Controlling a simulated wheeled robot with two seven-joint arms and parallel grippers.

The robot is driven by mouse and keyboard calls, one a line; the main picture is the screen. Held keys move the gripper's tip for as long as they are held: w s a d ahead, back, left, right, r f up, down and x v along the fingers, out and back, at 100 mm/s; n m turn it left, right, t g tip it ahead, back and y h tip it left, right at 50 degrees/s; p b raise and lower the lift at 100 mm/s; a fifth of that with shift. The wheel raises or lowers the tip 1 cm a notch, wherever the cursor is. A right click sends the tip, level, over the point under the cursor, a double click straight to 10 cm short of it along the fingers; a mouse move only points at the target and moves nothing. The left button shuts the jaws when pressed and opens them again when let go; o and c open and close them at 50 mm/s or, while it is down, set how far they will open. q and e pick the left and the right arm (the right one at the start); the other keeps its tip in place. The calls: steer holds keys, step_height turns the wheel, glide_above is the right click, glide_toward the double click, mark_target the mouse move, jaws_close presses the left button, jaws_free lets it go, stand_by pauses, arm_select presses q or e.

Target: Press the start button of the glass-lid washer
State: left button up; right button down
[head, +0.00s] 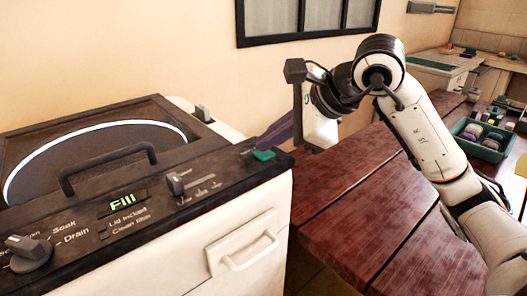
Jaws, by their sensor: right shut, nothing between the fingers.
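The washer (190,210) fills the left of the head view, with a dark control panel on a white body. Its dark-framed glass lid (95,148) is down, with a glowing white ring under the glass and a black handle on its front edge. A green button (264,155) sits at the right end of the panel. The display (122,202) reads "Fill" in green. My right gripper (258,142) is shut and empty, its dark fingers angled down-left just behind and above the green button. I cannot tell whether they touch it. My left gripper is out of view.
A dial knob (30,252) and a slider knob (178,184) are on the panel. A reddish wooden bench (370,215) stands right of the washer, mostly bare under my right arm. A green crate (485,138) with several items is farther right. A dark-framed window is on the wall.

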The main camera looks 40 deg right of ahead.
stand_by(0.8)
steer(key=shift+r+p, duration=0.7)
steer(key=shift+r, duration=0.15)
steer(key=shift+r, duration=0.1)
